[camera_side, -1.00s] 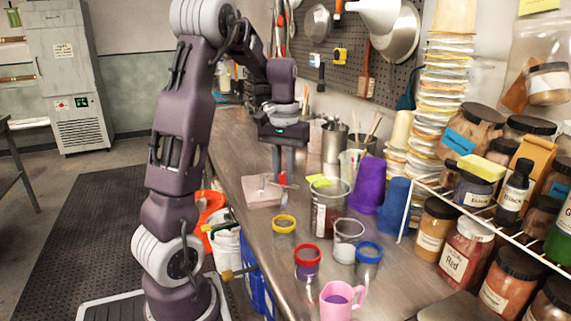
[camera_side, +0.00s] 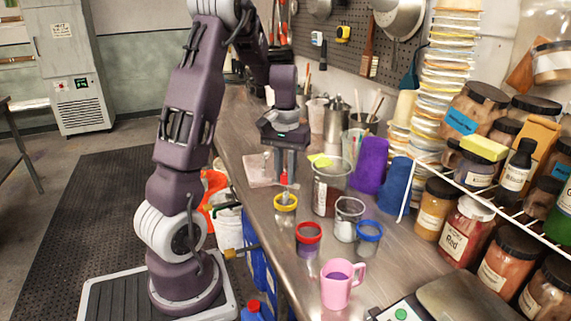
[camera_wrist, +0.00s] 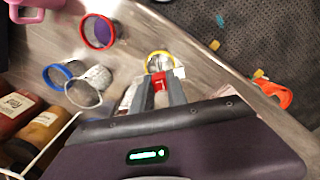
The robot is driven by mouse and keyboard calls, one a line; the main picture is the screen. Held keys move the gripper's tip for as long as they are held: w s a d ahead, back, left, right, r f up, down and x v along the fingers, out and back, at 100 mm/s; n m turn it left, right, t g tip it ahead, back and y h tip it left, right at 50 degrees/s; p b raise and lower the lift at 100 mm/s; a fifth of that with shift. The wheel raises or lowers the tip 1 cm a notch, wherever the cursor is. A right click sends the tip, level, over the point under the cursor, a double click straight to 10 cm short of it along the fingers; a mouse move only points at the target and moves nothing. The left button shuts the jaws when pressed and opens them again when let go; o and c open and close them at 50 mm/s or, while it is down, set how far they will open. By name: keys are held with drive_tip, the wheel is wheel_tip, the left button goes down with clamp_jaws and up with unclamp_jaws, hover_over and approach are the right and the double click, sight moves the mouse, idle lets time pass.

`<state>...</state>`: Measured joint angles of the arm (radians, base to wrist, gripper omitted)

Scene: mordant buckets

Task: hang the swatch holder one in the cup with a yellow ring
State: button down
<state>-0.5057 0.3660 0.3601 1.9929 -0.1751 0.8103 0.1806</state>
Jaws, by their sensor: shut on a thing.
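My gripper (camera_side: 284,182) points down over the cup with a yellow ring (camera_side: 286,201). Its fingers are shut on a small red piece, the swatch holder (camera_side: 284,178), which sits just above the cup's rim. The wrist view shows the red holder (camera_wrist: 159,83) between my fingertips (camera_wrist: 163,92), right beside the yellow ring (camera_wrist: 160,57). The lower part of the holder is hidden, and I cannot tell whether any of it is inside the cup or touches the rim.
A red-ringed cup (camera_side: 308,232), a blue-ringed cup (camera_side: 369,231), a clear cup (camera_side: 348,212) and a pink mug (camera_side: 336,291) stand nearby. A large beaker (camera_side: 327,192) stands close on the right. A pale block (camera_side: 259,172) lies behind left. The bench's left edge is close.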

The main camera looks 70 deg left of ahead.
sight(286, 183)
drive_tip(key=shift+f, duration=2.3)
drive_tip(key=c, duration=1.2)
unclamp_jaws()
drive_tip(key=shift+c, duration=0.2)
drive_tip(key=shift+r, duration=0.1)
wheel_tip(286, 183, up, 7)
drive_tip(key=shift+f, duration=0.1)
